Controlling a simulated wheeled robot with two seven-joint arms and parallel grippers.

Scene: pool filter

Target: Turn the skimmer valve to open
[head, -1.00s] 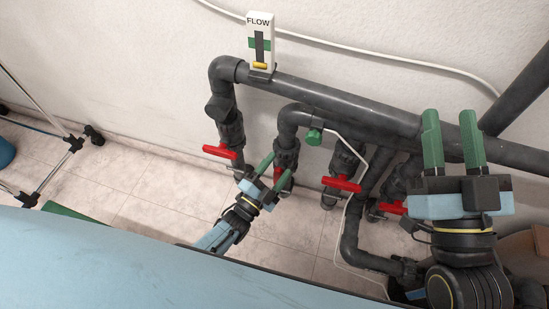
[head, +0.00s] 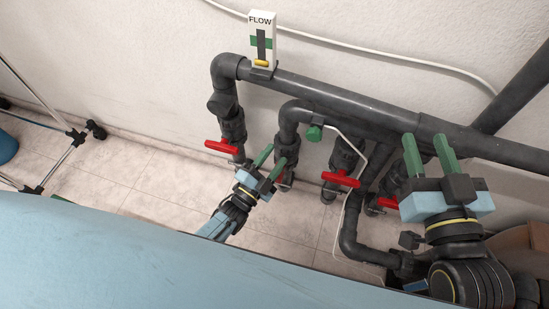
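Several red valve handles sit on the dark grey pipes in the head view. One handle (head: 222,146) is on the far left pipe, crosswise to it. A second handle (head: 283,183) is mostly hidden behind my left gripper (head: 273,155). A third handle (head: 341,179) lies crosswise on its pipe, and a fourth (head: 387,203) is partly hidden by my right gripper. No label shows which one is the skimmer valve. My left gripper is open, its green fingers by the second handle; contact cannot be told. My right gripper (head: 427,146) is open and empty, pointing up near the right-hand pipes.
A white flow gauge (head: 261,42) stands on the thick upper pipe (head: 345,96). A green knob (head: 314,132) and a thin white cable lie between the pipes. A metal frame (head: 62,153) stands at the left.

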